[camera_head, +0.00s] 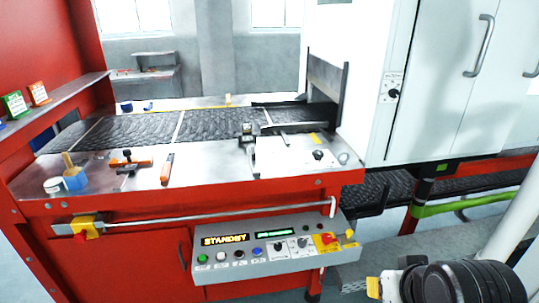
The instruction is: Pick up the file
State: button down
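A slim tool with an orange handle (167,168) lies on the steel front ledge of the red machine, left of centre. It may be the file, but it is too small to tell for sure. A thin dark strip (284,138) lies further right on the steel top, and I cannot tell what it is. The fingers of my gripper do not show. A black rounded part at the bottom right appears to be part of my arm, well away from the ledge.
A black and orange tool (130,160), a blue cup (75,179) and a white round container (53,186) share the ledge. The dark mesh belt (140,130) runs behind. A control panel (262,248) and a long rail (200,221) stick out in front.

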aim_at(164, 173)
jog(key=i+j+u, duration=0.15)
jog(key=i+j, duration=0.4)
jog(key=j, duration=0.3)
jog(key=i+j+u, duration=0.15)
jog(key=i+j, duration=0.4)
jog(key=j, duration=0.25)
jog(key=i+j+u, duration=0.15)
jog(key=i+j, duration=0.5)
